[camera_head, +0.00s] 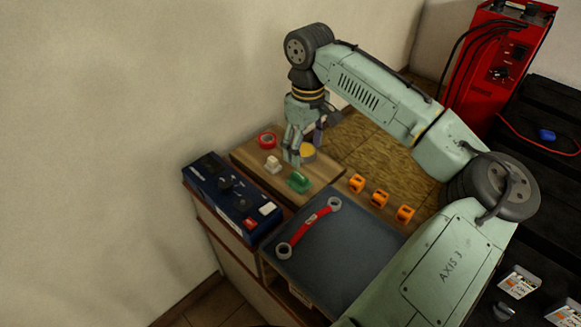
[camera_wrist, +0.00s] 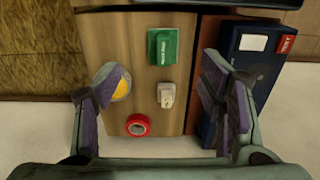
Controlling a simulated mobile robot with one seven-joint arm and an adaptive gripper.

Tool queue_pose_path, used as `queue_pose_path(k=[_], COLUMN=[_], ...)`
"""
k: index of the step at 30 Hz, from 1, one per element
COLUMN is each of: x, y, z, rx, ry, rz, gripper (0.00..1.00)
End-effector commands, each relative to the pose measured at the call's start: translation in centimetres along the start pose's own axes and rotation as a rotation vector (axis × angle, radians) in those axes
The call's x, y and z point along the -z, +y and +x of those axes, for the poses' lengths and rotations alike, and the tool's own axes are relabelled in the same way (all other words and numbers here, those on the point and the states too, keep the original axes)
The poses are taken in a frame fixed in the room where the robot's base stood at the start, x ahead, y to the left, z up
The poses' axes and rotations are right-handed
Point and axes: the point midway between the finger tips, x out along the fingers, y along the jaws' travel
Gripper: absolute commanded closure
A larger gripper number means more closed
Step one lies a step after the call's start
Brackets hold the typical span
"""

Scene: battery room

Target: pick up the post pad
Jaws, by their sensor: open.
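No item carries a readable "post pad" name, so I cannot tell for sure which one it is. On a wooden board (camera_head: 244,153) lie a red ring (camera_head: 267,140), a small beige block (camera_head: 273,164), a green labelled block (camera_head: 299,181) and a yellow round piece (camera_head: 307,152). In the wrist view the green block (camera_wrist: 163,46) and beige block (camera_wrist: 166,95) lie between the finger lines, with the red ring (camera_wrist: 137,125) nearer the wrist. The left finger partly covers the yellow piece (camera_wrist: 122,83). My gripper (camera_head: 299,158) is open and empty above the board; it also shows in the wrist view (camera_wrist: 159,70).
A dark blue device (camera_head: 232,197) stands left of the board. A dark mat (camera_head: 335,250) in front holds a red strap with grey ring ends (camera_head: 310,222). Several orange pieces (camera_head: 379,198) stand right of it. A woven mat (camera_head: 375,150) and red charger (camera_head: 505,65) lie beyond.

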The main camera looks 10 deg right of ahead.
Motion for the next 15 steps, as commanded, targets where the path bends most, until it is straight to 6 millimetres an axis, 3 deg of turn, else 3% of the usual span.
queue_pose_path(k=[9,15], x=[0.0,0.1], y=[0.0,-0.2], z=[4.5,6.0], rx=[0.002,0.001], ry=[-0.002,-0.003], rz=[0.001,0.000], gripper=[0.37,0.37])
